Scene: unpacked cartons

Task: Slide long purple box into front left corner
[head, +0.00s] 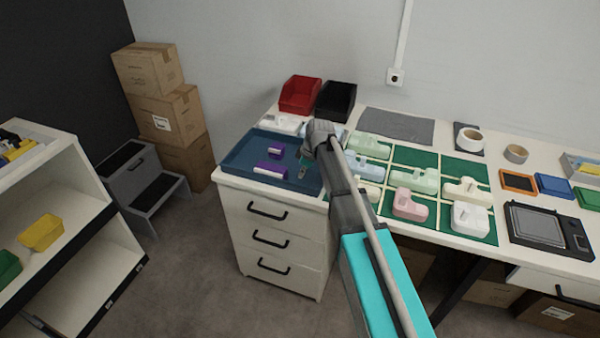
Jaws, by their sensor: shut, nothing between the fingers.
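A dark blue tray (236,161) lies on the left end of the white worktop. Two purple boxes are in it. The longer purple box (272,166) lies near the tray's middle, toward the front, with a white strip along its front side. A shorter purple box (275,151) lies behind it. My gripper (303,174) is shut and empty, pointing down over the right part of the tray, to the right of the long purple box and apart from it. My arm covers the tray's right edge.
The left part of the tray is clear. A red bin (300,94) and a black bin (336,101) stand behind it. A white item (283,124) lies along the tray's back. Green mats (480,225) with several pastel parts fill the worktop to the right.

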